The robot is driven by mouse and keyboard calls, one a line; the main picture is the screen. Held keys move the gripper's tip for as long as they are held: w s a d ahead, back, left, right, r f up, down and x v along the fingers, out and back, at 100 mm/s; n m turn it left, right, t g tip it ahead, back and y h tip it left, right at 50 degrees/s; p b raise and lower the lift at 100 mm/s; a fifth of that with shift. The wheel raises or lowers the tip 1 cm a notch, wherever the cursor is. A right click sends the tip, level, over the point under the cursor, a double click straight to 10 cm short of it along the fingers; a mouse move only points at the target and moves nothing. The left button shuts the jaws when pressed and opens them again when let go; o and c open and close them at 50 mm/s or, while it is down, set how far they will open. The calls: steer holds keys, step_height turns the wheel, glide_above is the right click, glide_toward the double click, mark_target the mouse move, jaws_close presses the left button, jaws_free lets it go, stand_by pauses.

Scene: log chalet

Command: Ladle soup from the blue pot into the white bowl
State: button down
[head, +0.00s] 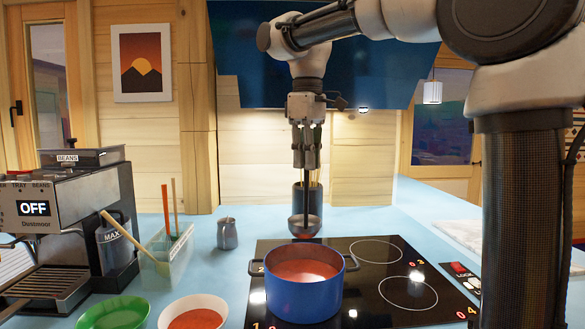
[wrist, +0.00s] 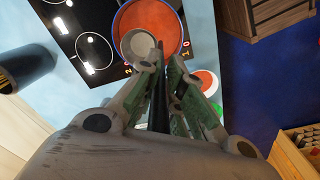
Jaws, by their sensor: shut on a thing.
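My gripper (head: 307,160) is shut on the upright handle of a ladle, pointing down; the dark handle also shows between the fingers in the wrist view (wrist: 158,85). The ladle's metal bowl (head: 305,226) hangs above and behind the pot's far rim in the head view. In the wrist view the ladle bowl (wrist: 138,45) overlaps the pot and looks pale grey inside, with no red soup visible. The blue pot (head: 304,301) stands on the hob with red soup inside. The white bowl (head: 222,310) at the front left of the pot holds red soup; it also shows in the wrist view (wrist: 205,74).
A green bowl (head: 113,314) stands left of the white bowl. A coffee machine (head: 75,220), a clear utensil bin (head: 168,258) and a small metal jug (head: 227,234) are to the left. A dark crock (head: 312,197) stands behind the ladle. The hob's right side (head: 385,268) is clear.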

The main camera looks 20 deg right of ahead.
mark_target(308, 231)
steer(key=shift+s+d+n, duration=0.2)
steer(key=shift+n, duration=0.1)
step_height(308, 231, down, 17)
steer(key=shift+f, duration=0.2)
stand_by(0.7)
stand_by(0.9)
steer(key=shift+r, duration=6)
steer(key=shift+r, duration=2)
